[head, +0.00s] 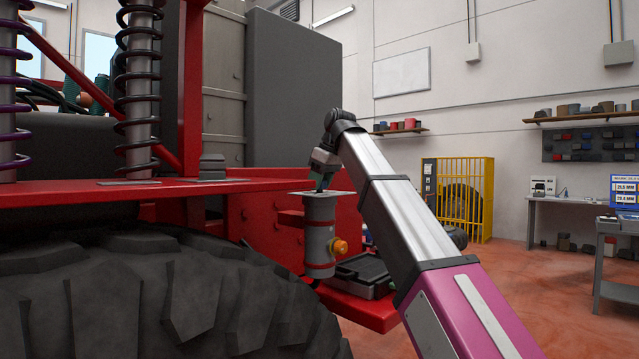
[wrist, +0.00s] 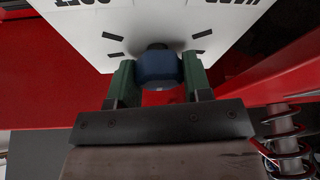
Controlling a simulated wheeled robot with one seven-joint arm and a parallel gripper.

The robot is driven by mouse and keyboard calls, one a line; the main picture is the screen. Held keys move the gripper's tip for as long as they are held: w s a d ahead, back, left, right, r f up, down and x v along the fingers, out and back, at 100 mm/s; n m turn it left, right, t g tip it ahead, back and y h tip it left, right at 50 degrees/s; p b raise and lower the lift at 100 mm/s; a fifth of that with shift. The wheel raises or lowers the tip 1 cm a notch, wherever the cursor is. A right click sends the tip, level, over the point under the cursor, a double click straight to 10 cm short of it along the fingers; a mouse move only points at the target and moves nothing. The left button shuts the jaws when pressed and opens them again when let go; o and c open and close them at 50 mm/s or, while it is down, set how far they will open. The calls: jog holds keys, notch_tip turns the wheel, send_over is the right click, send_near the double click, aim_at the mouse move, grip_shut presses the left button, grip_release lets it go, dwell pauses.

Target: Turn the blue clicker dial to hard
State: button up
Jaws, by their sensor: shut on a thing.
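The blue clicker dial (wrist: 160,70) is in the wrist view, in front of a white plate (wrist: 100,22) with short black marks around the dial. Black lettering at the plate's top left and top right is cut off by the frame edge, so I cannot read it surely. My gripper (head: 320,186) has its two green fingers on either side of the dial, shut on it. In the head view my gripper points down at the plate on top of a grey cylinder (head: 318,232); the dial itself is hidden there. I cannot tell which mark the dial points to.
An orange knob (head: 339,247) sticks out of the cylinder's side. A red truck frame (head: 150,197) runs to the left above a big black tyre (head: 170,290). A coil spring (head: 137,90) stands behind. A dark tray (head: 362,275) lies lower right. Open floor is to the right.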

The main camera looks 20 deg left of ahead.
jog(key=shift+n+g, duration=0.9)
jog(key=shift+n, duration=1.3)
jog(key=o, duration=0.9)
jog(key=shift+r, duration=0.15)
